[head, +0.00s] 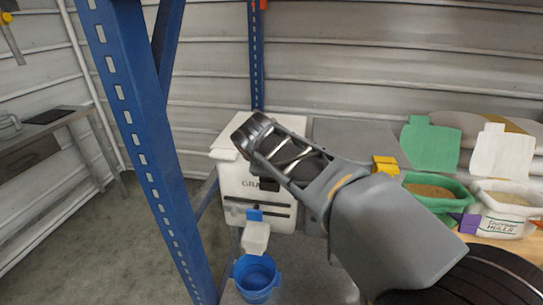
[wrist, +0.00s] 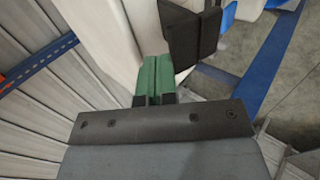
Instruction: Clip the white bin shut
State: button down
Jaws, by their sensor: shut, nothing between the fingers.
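The white bin (head: 503,222) stands at the right in the head view, holding tan grain. Its white lid (head: 502,152) stands open behind it. A purple clip (head: 467,222) sits by its left side; I cannot tell whether it touches the bin. My gripper (wrist: 159,62) shows its green fingers together and empty in the wrist view. They are near a white surface, apparently the white hopper (head: 243,207). In the head view my fingers cannot be made out; my arm reaches left towards the hopper, well away from the bin.
A green bin (head: 440,202) with an open lid (head: 430,147) and a yellow clip (head: 385,165) stands left of the white bin. A blue bucket (head: 257,280) is below the hopper's spout. A blue rack post (head: 140,130) stands at left. A dark block (wrist: 193,35) is close to my fingers.

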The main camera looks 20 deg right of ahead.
jog(key=shift+w+r+p, duration=0.1)
jog(key=shift+r+p, duration=0.6)
jog(key=shift+r, duration=0.25)
jog(key=r+p, duration=0.3)
jog(key=shift+w+d+r, duration=0.25)
jog(key=shift+w+d, duration=0.05)
jog(key=shift+w, duration=0.05)
jog(key=s+a+f+v, duration=0.1)
jog(key=v, duration=0.8)
jog(key=s+f+m+g+y+p, duration=0.3)
jog(key=s+f+m+y+p, duration=0.1)
jog(key=s+f+m+p, duration=0.5)
jog(key=f+m, duration=0.1)
jog(key=m, duration=0.1)
jog(key=shift+s+d+f+m+g, duration=0.25)
jog(key=shift+s+m+g, duration=0.05)
